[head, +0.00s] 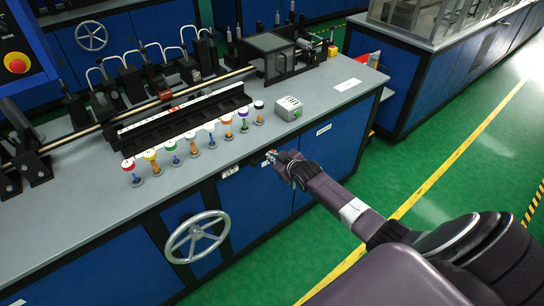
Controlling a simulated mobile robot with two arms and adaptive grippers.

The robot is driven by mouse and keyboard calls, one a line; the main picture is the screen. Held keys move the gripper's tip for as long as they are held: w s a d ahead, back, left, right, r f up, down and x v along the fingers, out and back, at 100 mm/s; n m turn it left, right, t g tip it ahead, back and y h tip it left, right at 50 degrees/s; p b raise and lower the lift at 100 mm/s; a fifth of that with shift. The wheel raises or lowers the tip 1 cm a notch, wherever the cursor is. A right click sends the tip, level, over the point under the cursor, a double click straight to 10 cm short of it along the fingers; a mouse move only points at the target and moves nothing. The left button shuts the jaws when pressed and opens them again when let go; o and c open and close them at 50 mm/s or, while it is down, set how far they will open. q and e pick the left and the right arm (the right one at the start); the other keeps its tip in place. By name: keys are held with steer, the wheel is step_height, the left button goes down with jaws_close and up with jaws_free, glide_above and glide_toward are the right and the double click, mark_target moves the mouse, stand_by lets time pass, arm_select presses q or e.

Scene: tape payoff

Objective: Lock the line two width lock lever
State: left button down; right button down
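My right gripper (272,156) is at the front edge of the grey bench (320,98), just below the worktop. It is small in the head view, and whether its fingers are apart or together cannot be told. A grey handwheel (196,237) is on the blue bench front, left of and below the gripper. My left gripper is not in view.
Several spools with coloured tops (193,142) stand along the worktop near its front edge. A grey box (288,108) sits right of them. A black slotted rack (185,118) lies behind. A red emergency button (16,62) is at upper left. Green floor (400,165) is clear at right.

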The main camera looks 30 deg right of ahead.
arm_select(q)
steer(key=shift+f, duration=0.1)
arm_select(e)
steer(key=shift+w+d+r, duration=0.1)
steer(key=shift+d+r, duration=0.1)
steer(key=shift+d, duration=0.1)
stand_by(0.3)
